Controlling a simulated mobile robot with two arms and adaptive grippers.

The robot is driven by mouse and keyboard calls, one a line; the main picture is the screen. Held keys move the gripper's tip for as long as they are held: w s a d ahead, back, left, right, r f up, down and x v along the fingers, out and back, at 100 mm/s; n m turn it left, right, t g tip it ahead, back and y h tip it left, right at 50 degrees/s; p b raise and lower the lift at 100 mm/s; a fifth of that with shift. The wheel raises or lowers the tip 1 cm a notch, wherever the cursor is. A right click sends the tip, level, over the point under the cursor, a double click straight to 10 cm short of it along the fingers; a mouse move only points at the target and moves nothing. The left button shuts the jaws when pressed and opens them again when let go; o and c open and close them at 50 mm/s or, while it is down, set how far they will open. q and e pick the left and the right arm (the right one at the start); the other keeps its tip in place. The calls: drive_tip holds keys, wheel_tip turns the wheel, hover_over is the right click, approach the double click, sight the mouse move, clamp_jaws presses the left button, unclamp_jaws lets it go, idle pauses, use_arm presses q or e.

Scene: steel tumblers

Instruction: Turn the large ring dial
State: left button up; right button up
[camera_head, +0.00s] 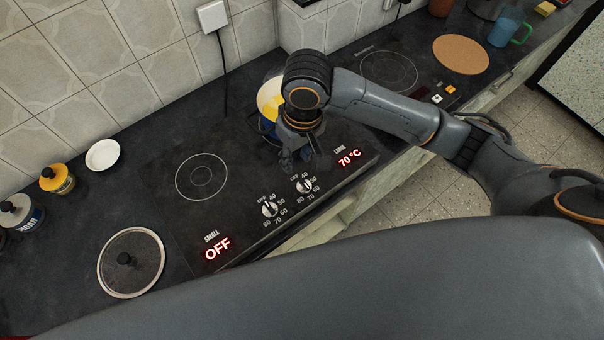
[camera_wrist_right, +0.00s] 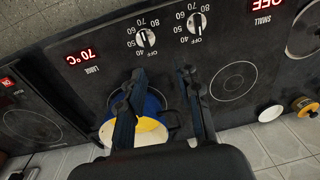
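The large ring dial (camera_head: 304,186) is a small silver knob on the black cooktop (camera_head: 225,150), below the red LARGE display (camera_head: 349,158), which reads 70 °C. In the right wrist view the same dial (camera_wrist_right: 145,38) appears upside down, just beyond my fingertips. My right gripper (camera_head: 301,158) is over the cooktop behind the dial; the wrist view shows its fingers (camera_wrist_right: 161,76) apart, with nothing held. They appear clear of the dial. A blue pot (camera_wrist_right: 152,108) with yellow and white contents is under the gripper and partly hidden by it. My left gripper is not in view.
The small ring dial (camera_head: 269,208) is close beside, and the SMALL display (camera_head: 217,249) reads OFF. The small ring (camera_head: 202,176) is bare. A glass lid (camera_head: 131,262), white dish (camera_head: 103,154) and yellow jar (camera_head: 58,179) stand left. A round cork mat (camera_head: 460,54) lies at right.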

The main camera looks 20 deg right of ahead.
sight(305, 183)
drive_tip(key=shift+h, duration=0.5)
drive_tip(key=f, duration=0.4)
drive_tip(key=d+f+p, duration=0.1)
drive_tip(key=f, duration=0.3)
drive_tip(key=f+p, duration=0.1)
drive_tip(key=f, duration=0.3)
drive_tip(key=shift+w+d+f, duration=0.1)
drive_tip(key=shift+d+f, duration=0.1)
drive_tip(key=shift+d, duration=0.2)
drive_tip(key=shift+c, duration=0.2)
clamp_jaws()
